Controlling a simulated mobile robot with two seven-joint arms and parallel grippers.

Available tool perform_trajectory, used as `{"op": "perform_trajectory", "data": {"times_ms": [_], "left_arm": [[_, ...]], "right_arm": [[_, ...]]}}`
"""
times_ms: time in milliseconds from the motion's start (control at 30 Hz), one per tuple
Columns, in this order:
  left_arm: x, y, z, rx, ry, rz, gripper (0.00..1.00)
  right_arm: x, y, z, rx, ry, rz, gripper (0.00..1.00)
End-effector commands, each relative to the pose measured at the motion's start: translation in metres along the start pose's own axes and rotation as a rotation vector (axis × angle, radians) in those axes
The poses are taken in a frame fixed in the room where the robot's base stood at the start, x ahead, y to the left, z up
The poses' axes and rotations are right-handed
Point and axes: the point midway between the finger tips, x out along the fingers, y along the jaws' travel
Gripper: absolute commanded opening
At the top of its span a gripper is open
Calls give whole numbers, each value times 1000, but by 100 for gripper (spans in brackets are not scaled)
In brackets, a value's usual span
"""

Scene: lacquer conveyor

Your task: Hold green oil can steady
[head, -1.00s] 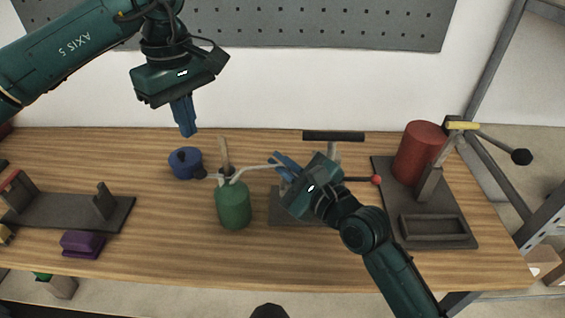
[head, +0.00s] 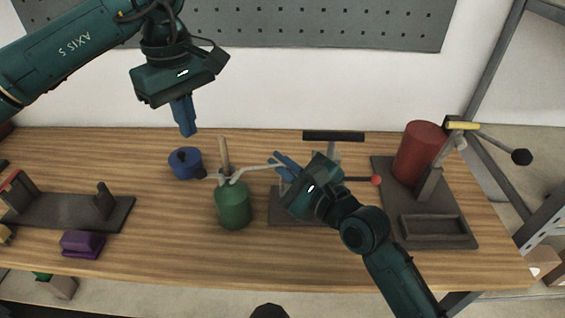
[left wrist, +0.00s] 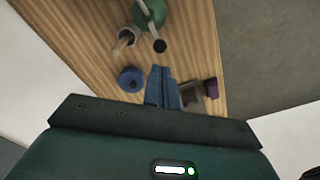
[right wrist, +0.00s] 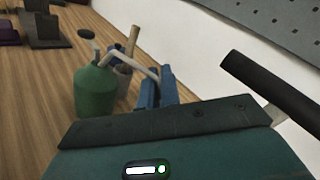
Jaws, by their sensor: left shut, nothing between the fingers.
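The green oil can (head: 233,206) stands upright on the wooden bench; its pale spout (head: 257,169) reaches up and right, and its side lever reaches left. It also shows in the right wrist view (right wrist: 95,92) and at the top of the left wrist view (left wrist: 150,12). My right gripper (head: 280,164) is at the spout's tip, its blue fingers slightly apart around or beside it; contact is unclear. The fingers (right wrist: 157,80) show at the spout end in the right wrist view.
The blue pot (head: 185,164) and a wooden-handled brush (head: 224,155) stand behind the can. A dark press with a black bar (head: 333,136) is behind my right gripper. A red cylinder (head: 418,150) stands right, a purple block (head: 82,243) left.

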Motion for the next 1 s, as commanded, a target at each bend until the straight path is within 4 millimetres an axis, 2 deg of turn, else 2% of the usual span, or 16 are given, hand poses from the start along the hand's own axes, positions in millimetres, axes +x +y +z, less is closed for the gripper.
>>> {"op": "perform_trajectory", "data": {"times_ms": [567, 833, 1000], "left_arm": [[3, 1, 4, -3, -11, 18, 0], [11, 13, 29, -113, -128, 256, 0], [4, 14, 31, -256, -218, 446, 0]], "right_arm": [[0, 0, 0, 0, 0, 0, 0], [0, 0, 0, 0, 0, 0, 0], [0, 0, 0, 0, 0, 0, 0]]}}
